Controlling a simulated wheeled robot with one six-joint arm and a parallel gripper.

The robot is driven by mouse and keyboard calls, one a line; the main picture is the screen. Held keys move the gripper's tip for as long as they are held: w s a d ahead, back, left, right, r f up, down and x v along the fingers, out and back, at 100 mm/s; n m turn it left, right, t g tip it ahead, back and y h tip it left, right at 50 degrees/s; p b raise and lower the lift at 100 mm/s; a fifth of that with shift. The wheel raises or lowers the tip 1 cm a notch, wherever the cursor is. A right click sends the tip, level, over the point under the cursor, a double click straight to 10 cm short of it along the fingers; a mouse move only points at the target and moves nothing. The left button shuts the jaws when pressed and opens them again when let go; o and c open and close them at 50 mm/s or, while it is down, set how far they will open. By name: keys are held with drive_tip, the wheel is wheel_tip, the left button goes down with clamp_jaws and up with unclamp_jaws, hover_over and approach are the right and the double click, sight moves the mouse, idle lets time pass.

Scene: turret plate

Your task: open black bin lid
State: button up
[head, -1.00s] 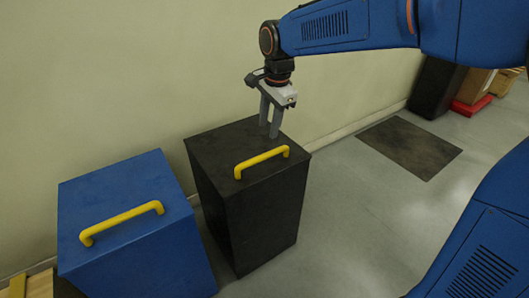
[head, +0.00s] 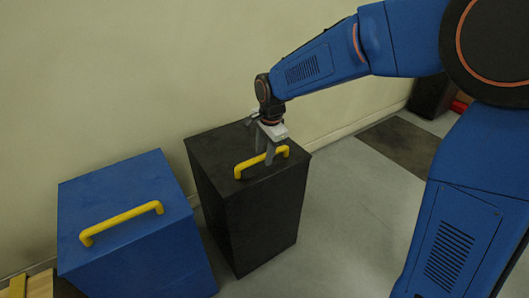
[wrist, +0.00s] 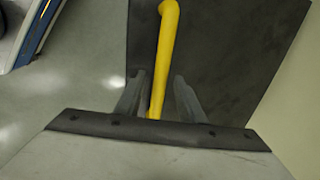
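The black bin (head: 262,205) stands against the wall with its lid (head: 215,150) shut flat on top. A yellow bar handle (head: 247,165) is fixed on the lid. My gripper (head: 266,156) points down over the lid, at the handle. In the wrist view the yellow handle (wrist: 164,55) runs between my two grey fingers (wrist: 160,95). The fingers are apart, with a visible gap to the right of the handle. The fingertips' exact depth at the bar is hard to tell.
A blue bin (head: 135,240) with its own yellow handle (head: 122,221) stands left of the black bin. The pale wall (head: 130,80) is close behind both. Open grey floor (head: 345,215) lies to the right, with a dark mat (head: 400,145) on it.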

clamp_jaws()
